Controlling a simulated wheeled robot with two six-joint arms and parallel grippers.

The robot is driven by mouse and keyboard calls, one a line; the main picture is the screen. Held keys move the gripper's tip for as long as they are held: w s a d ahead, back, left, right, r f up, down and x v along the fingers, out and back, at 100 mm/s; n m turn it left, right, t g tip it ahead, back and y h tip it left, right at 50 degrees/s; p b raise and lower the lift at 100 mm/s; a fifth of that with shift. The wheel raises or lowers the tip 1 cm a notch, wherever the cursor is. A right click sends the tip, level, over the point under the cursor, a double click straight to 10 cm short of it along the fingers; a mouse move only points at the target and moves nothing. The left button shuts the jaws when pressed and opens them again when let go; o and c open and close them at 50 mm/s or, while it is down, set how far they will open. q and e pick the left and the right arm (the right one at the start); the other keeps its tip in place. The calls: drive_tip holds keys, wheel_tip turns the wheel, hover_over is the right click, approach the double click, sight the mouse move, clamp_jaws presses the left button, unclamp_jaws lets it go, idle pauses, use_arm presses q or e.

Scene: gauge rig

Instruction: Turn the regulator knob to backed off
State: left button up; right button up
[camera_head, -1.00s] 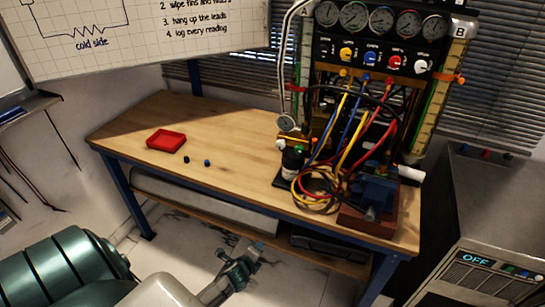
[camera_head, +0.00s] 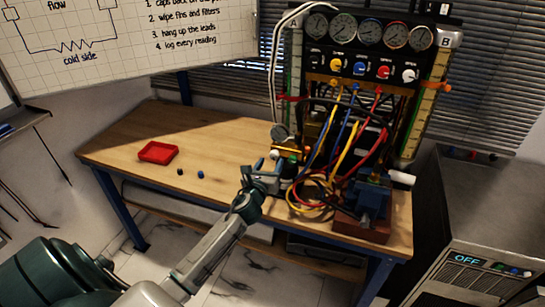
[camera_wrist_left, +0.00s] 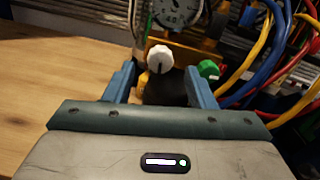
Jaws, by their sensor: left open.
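The regulator knob (camera_wrist_left: 160,57) appears to be the white one below a round gauge (camera_wrist_left: 177,12) in the left wrist view. It also shows small in the head view (camera_head: 275,153). A dark mark shows on the knob's lower part. A green knob (camera_wrist_left: 209,69) sits to its right. My left gripper (camera_wrist_left: 160,86) is open, with one blue finger on each side of the white knob's line. The knob shows beyond the fingertips, and I cannot tell how far. In the head view my left gripper (camera_head: 267,170) is at the regulator. My right gripper is out of view.
Yellow, red and blue hoses (camera_head: 315,195) coil just right of the regulator. A gauge panel (camera_head: 365,70) stands behind. A blue vise (camera_head: 370,200) is at the bench's right. A red tray (camera_head: 158,152) and two small caps lie left; the bench (camera_head: 120,145) is mostly clear there.

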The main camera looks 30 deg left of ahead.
sight(273, 157)
use_arm(q)
drive_tip(key=shift+x, duration=1.7)
drive_tip(key=c, duration=1)
drive_tip(key=shift+n, duration=0.3)
